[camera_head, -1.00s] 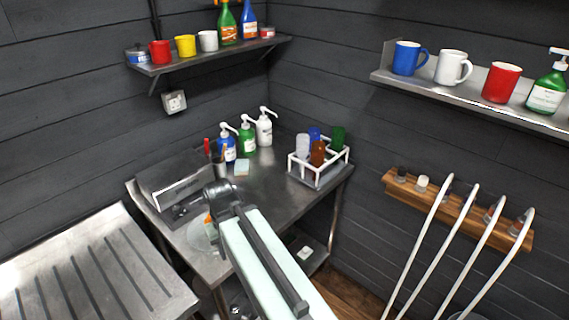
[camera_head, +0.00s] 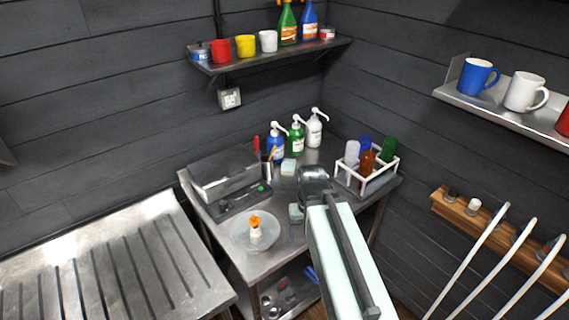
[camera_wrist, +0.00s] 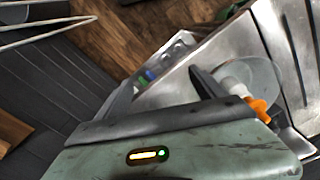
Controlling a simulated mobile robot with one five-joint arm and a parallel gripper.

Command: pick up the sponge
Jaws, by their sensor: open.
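A small pale block (camera_head: 289,167), apparently the sponge, lies on the steel table (camera_head: 285,235) in front of the pump bottles, in the head view. My gripper (camera_head: 313,178) is over the table, to the right of and nearer than that block, and its fingers are hard to make out there. The wrist view shows my gripper (camera_wrist: 161,92) open, with its two dark fingers apart and nothing between them. The sponge does not show in the wrist view.
A round plate (camera_head: 238,237) with an orange-topped white bottle (camera_head: 256,234) is at the table's front left. Blue, green and white pump bottles (camera_head: 297,139) stand behind. A lower shelf (camera_head: 285,299) holds small items.

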